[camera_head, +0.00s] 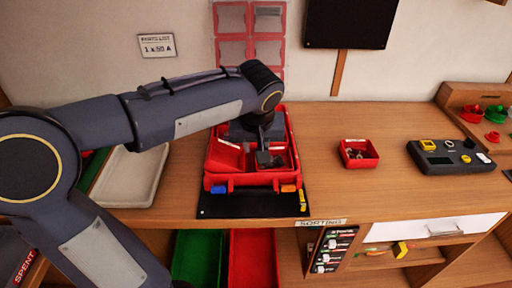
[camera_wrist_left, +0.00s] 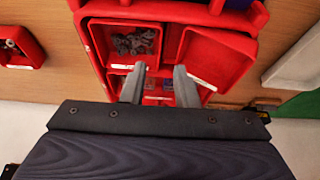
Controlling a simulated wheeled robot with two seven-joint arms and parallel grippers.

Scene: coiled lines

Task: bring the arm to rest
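My left arm reaches in from the left in the head view, its elbow bent and its forearm stretched over the bench. Its left gripper (camera_head: 268,160) hangs over the red compartment case (camera_head: 216,181). In the left wrist view the two fingers of the left gripper (camera_wrist_left: 160,70) are apart with nothing between them. The case (camera_wrist_left: 174,32) lies behind them, with dark parts in one compartment and another compartment bare. I cannot tell whether the fingertips touch the case. The arm hides part of the case's back in the head view. My right gripper is not in view.
The case sits on a black mat (camera_head: 240,206). A pale tray (camera_head: 130,178) lies to its left, partly behind my arm. A small red bin (camera_head: 358,153) with parts and a dark device (camera_head: 450,157) stand to the right. Green and red bins sit below. Bench between case and small bin is clear.

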